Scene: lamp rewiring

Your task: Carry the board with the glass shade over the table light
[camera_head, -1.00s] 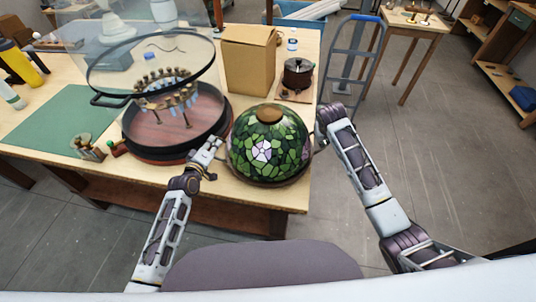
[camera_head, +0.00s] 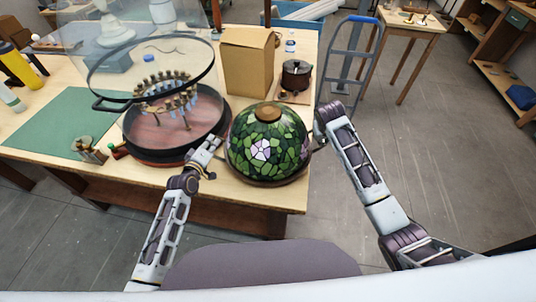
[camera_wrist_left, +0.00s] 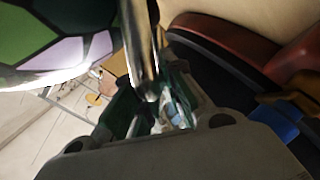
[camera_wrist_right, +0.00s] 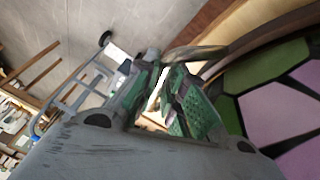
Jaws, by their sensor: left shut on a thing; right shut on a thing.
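The domed glass shade (camera_head: 265,148), green with pale lilac flowers and a brown cap, sits upright on a round board (camera_head: 272,183) at the table's front right. Only the board's rim shows. My left gripper (camera_head: 213,145) is at the board's left side, shut on a metal handle, which shows in the left wrist view (camera_wrist_left: 140,50). My right gripper (camera_head: 318,140) is at the right side, shut on a handle that shows in the right wrist view (camera_wrist_right: 195,53). I cannot tell whether the board touches the table, nor surely which thing is the table light.
A round black-rimmed vessel (camera_head: 165,155) with a tilted glass lid (camera_head: 150,62) and a ring of brass-topped pieces (camera_head: 165,88) stands close left of the shade. A cardboard box (camera_head: 248,62) and a dark pot (camera_head: 296,75) stand behind. A green mat (camera_head: 50,130) lies left.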

